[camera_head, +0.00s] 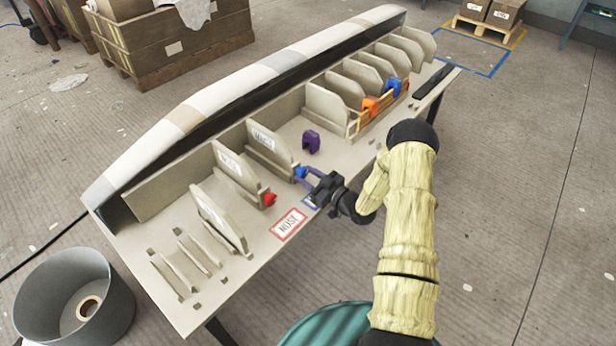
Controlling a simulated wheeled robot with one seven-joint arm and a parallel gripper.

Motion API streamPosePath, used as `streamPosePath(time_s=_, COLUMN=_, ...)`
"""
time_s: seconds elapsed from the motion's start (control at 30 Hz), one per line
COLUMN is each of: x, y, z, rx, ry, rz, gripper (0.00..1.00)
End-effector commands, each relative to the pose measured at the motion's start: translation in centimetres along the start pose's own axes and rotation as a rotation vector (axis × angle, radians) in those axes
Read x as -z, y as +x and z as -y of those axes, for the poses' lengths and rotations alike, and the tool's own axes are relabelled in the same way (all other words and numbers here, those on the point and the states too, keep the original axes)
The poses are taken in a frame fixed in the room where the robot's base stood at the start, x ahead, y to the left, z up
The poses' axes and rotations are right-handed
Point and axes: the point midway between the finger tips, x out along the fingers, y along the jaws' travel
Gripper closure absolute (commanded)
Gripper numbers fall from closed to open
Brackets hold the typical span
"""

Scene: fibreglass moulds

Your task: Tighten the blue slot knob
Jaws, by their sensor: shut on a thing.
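The small blue slot knob (299,172) is at the front end of a slot that holds a labelled upright panel (270,147) on the mould table. My gripper (306,178) reaches in from the right, low over the table's front part. Its fingers are shut on the blue knob and partly cover it. A blue-edged label (310,203) lies under my gripper and is mostly hidden. The knob's thread and how tight it sits cannot be seen.
A red knob (269,199) sits at the slot to the left, behind a red-framed label (288,224). A purple clamp (311,142) stands behind my gripper. Orange (371,105) and blue (393,87) clamps sit farther right. A grey bin (75,300) stands at lower left.

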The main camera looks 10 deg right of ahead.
Motion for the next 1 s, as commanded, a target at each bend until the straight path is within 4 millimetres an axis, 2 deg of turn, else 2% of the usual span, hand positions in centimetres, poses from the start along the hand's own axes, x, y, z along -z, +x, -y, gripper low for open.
streamPosePath(time_s=0.27, x=0.03, y=-0.05, z=-0.01, rx=-0.001, ry=0.045, rz=0.0, gripper=0.86)
streamPosePath(time_s=0.47, x=0.07, y=-0.05, z=0.0, rx=-0.001, ry=0.142, rz=0.0, gripper=0.86)
streamPosePath(time_s=1.0, x=0.03, y=-0.1, z=0.02, rx=-0.003, ry=0.558, rz=0.0, gripper=0.86)
